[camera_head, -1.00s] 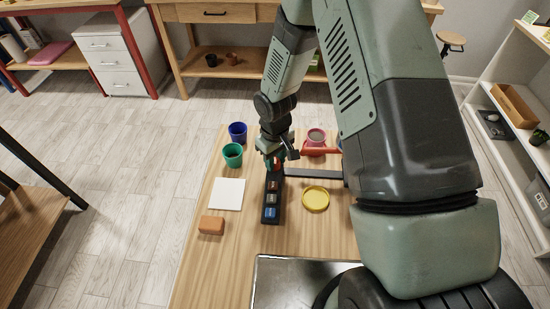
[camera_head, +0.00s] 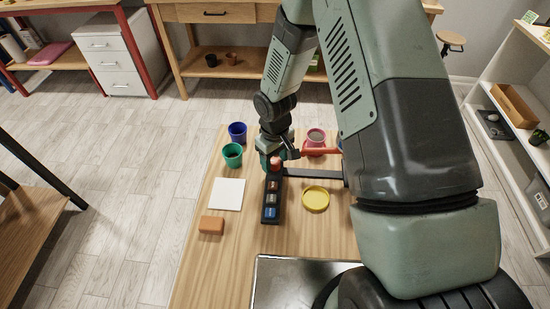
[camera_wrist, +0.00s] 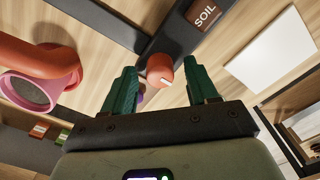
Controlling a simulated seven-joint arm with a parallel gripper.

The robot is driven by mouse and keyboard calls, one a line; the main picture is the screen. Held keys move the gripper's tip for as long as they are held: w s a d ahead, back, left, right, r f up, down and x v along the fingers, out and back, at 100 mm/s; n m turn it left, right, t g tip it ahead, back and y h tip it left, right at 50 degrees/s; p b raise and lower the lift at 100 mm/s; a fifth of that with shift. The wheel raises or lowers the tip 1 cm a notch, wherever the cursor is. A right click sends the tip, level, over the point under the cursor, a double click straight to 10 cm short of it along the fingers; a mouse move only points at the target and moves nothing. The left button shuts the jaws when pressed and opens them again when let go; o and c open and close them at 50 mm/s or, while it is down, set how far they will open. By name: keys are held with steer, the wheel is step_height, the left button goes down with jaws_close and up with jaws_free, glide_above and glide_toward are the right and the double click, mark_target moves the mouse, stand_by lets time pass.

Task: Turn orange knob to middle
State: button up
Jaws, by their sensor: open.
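The orange knob (camera_wrist: 159,70) sits on a dark panel (camera_wrist: 172,36) and has a pale mark on its face. In the head view the knob (camera_head: 275,163) is at the far end of the panel (camera_head: 270,200). My gripper (camera_wrist: 160,82) is open, with one green finger on each side of the knob in the wrist view. Gaps show between the knob and both fingers. In the head view my gripper (camera_head: 271,158) is at the knob and partly hides it.
Labelled tiles line the panel, one reading SOIL (camera_wrist: 208,14). Green (camera_head: 232,155) and blue (camera_head: 237,132) pots and a white square (camera_head: 228,194) lie left. An orange block (camera_head: 211,225) lies front left.

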step_height(320, 180, up, 11)
steer(key=shift+f, duration=0.15)
stand_by(0.6)
step_height(320, 180, up, 11)
steer(key=m+t, duration=0.1)
steer(key=m, duration=0.1)
glide_above(275, 161)
steer(key=d, duration=0.5)
steer(key=s+d+r+m+t, duration=0.2)
steer(key=s+d+r, duration=0.3)
steer(key=r, duration=0.5)
steer(key=s+d+r+m+t, duration=0.1)
steer(key=s+d+r+m, duration=0.1)
steer(key=s+r, duration=0.3)
steer(key=s+d+r+m+t, duration=0.1)
steer(key=s+d+r+m, duration=0.1)
steer(key=s, duration=0.9)
step_height(275, 161, up, 3)
steer(key=shift+s+d+f+m+t, duration=0.15)
steer(key=shift+d+m+t, duration=0.15)
steer(key=shift+d, duration=0.25)
